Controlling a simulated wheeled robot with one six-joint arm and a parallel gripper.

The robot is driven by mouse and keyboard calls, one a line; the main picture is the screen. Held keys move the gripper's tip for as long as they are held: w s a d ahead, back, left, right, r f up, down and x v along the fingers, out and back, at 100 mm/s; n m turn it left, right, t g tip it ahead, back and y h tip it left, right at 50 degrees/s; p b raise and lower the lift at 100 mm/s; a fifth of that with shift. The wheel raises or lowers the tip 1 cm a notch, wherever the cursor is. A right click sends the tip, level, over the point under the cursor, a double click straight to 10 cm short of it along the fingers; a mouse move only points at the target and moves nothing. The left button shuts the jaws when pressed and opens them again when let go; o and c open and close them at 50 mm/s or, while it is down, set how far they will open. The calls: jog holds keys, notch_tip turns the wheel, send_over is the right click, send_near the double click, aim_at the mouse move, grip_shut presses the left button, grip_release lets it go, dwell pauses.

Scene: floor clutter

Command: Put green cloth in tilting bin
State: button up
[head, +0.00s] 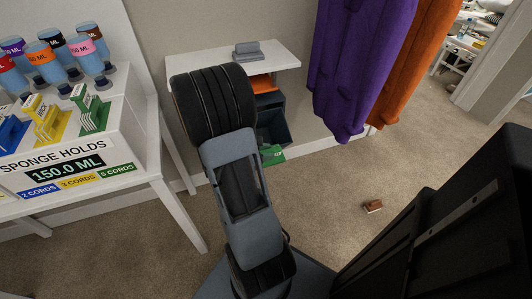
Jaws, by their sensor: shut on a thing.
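A dark blue-grey bin (274,124) stands under the white shelf, partly hidden by my arm; it looks like the tilting bin. A small green piece with white marks (273,155) shows low at the bin's front. I cannot tell whether it is a label or something else. I cannot make out a green cloth for certain. My arm reaches forward across the middle of the view toward the shelf, and its black joint blocks part of the shelf and bin. My gripper does not show; it is hidden beyond the arm or out of frame.
A white shelf (283,58) holds a grey object (247,50); an orange piece (260,82) is beneath. A white table (158,178) with bottles and sponges stands left. Purple (352,70) and orange cloths (420,55) hang right. A brown block (373,207) lies on open carpet.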

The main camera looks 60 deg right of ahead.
jog(key=w+d+f+b, duration=0.1)
jog(key=w+d+f, duration=0.1)
jog(key=w+d, duration=0.6)
jog(key=shift+w+f, duration=0.3)
jog(key=shift+w, duration=1.15)
jog(key=shift+d, duration=0.1)
jog(key=o, duration=1)
jog(key=p+v, duration=0.2)
jog(key=v, duration=1.2)
jog(key=shift+p, duration=0.4)
jog(key=shift+f, duration=0.1)
